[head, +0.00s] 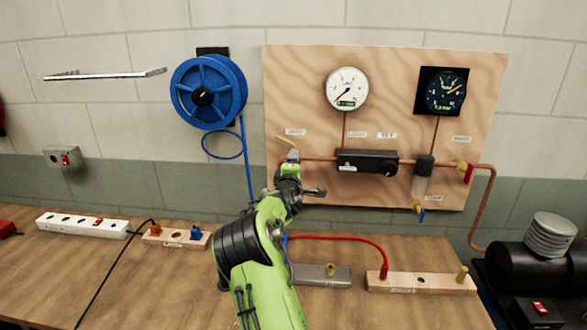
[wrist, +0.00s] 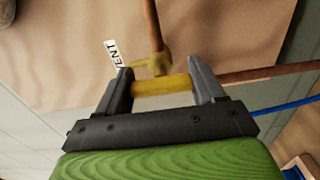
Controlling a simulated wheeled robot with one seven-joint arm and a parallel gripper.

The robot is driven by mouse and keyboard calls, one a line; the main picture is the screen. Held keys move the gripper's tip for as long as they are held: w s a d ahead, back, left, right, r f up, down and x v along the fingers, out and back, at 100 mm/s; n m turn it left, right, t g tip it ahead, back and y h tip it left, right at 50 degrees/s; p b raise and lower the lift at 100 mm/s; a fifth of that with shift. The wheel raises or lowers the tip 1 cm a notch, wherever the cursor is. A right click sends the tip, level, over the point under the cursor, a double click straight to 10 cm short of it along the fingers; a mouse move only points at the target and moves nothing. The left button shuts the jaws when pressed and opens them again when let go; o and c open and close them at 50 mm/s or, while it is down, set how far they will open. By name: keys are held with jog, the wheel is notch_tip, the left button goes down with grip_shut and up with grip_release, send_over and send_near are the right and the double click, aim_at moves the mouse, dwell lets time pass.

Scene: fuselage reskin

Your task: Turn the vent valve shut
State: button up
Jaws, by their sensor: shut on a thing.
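The vent valve is at the left end of the copper pipe on the wooden panel, beside a label. In the head view its yellow handle (head: 287,141) shows just above my gripper (head: 291,160), and my arm hides much of the valve. In the wrist view the yellow handle (wrist: 162,86) lies crosswise between the two fingers of my gripper (wrist: 162,87), which are shut on it. The brass valve body (wrist: 159,64) sits behind the handle, at the end of the copper pipe. The label (wrist: 115,53) reads "ENT" in part.
The wooden panel (head: 300,85) carries a white gauge (head: 347,89), a dark gauge (head: 446,92) and a black regulator block (head: 367,162). A red-handled valve (head: 468,173) is at the right. A blue hose reel (head: 207,92) hangs at the left. A red hose (head: 340,238) crosses the bench below.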

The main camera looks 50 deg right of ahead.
jog(key=shift+f, duration=0.1)
jog(key=o, duration=1)
jog(key=shift+o, duration=0.2)
jog(key=b+v, duration=0.2)
jog(key=v, duration=1.3)
jog(key=shift+s+a, duration=0.2)
jog(key=shift+a, duration=0.15)
